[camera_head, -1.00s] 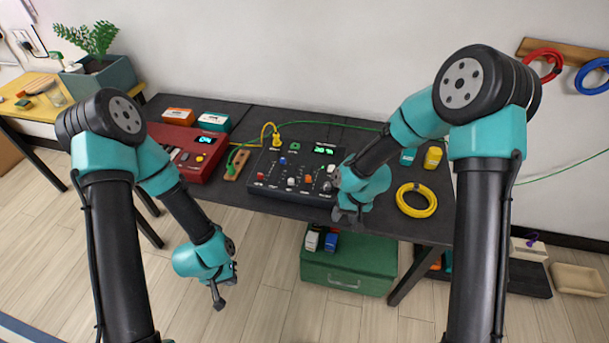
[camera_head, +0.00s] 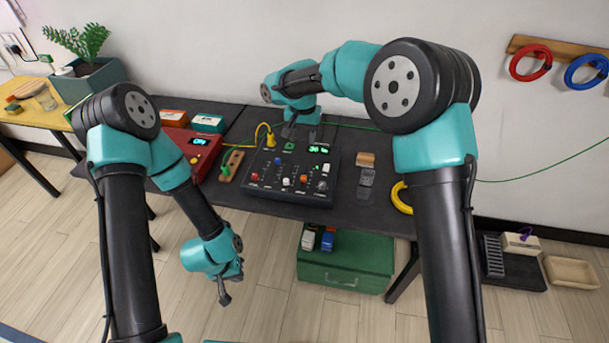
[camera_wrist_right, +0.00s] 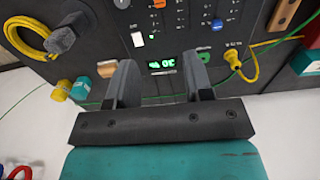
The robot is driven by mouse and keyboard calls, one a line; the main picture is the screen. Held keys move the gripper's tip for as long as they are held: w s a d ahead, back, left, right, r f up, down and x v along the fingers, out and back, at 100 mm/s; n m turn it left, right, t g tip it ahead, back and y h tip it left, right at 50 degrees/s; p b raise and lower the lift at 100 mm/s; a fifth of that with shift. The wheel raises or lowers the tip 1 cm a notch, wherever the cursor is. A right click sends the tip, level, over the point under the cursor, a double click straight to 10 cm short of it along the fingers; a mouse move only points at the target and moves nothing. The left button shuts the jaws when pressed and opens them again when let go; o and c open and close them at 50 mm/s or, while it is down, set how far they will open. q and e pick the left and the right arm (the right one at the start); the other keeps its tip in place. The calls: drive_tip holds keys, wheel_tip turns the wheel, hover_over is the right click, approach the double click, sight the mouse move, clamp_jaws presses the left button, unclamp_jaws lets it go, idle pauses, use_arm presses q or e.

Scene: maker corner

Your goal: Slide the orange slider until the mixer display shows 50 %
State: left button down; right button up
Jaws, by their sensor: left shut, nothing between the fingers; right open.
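The black mixer (camera_head: 255,188) lies on the dark table, with several slider caps on its face. The orange slider (camera_head: 304,179) sits toward the near side, right of a white cap. The green mixer display (camera_head: 318,149) seems to read in the thirties; its digits are small, and they show upside down in the right wrist view (camera_wrist_right: 162,63). My right gripper (camera_head: 302,132) is open and empty over the mixer's far edge, away from the orange slider. Its fingers (camera_wrist_right: 160,75) flank the display in the wrist view. My left gripper (camera_head: 225,293) is shut and empty, in front of the table.
A red device (camera_head: 178,140) and a wooden strip (camera_head: 229,168) stand left of the mixer. A grey object (camera_head: 366,182), a wooden block (camera_head: 365,159) and a yellow cable coil (camera_head: 400,197) lie right. A green box (camera_head: 345,270) sits below.

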sight(303, 176)
wheel_tip(303, 176, down, 18)
drive_tip(key=shift+r, duration=0.25)
idle(0.6)
clamp_jaws()
idle(0.3)
